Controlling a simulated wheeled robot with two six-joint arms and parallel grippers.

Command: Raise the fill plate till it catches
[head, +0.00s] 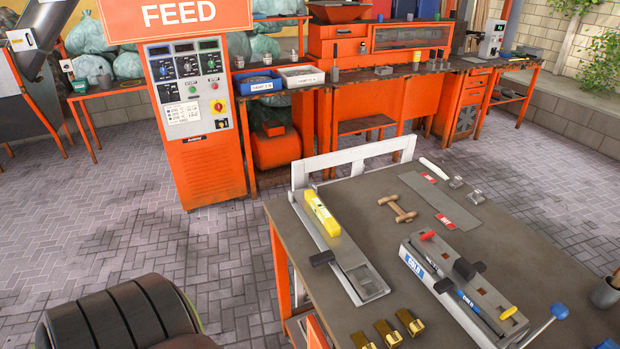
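Neither gripper shows in the head view. No part is clearly marked as the fill plate, so I cannot tell which one it is. A long grey metal fixture (358,268) lies on the workbench, with a yellow block (321,214) on it and a black handle at its left side. To its right is a second grey fixture (421,269) with blue labels, red, black and yellow knobs, and a blue ball-ended lever (541,323). A loose flat grey plate (428,193) with red labels lies behind it.
The workbench (385,235) also holds a wooden double-ended piece (398,209), several brass blocks (388,332) and small metal pieces (456,182). A white frame (352,158) stands at its back edge. An orange FEED cabinet (197,130) stands behind. Paved floor is open at left.

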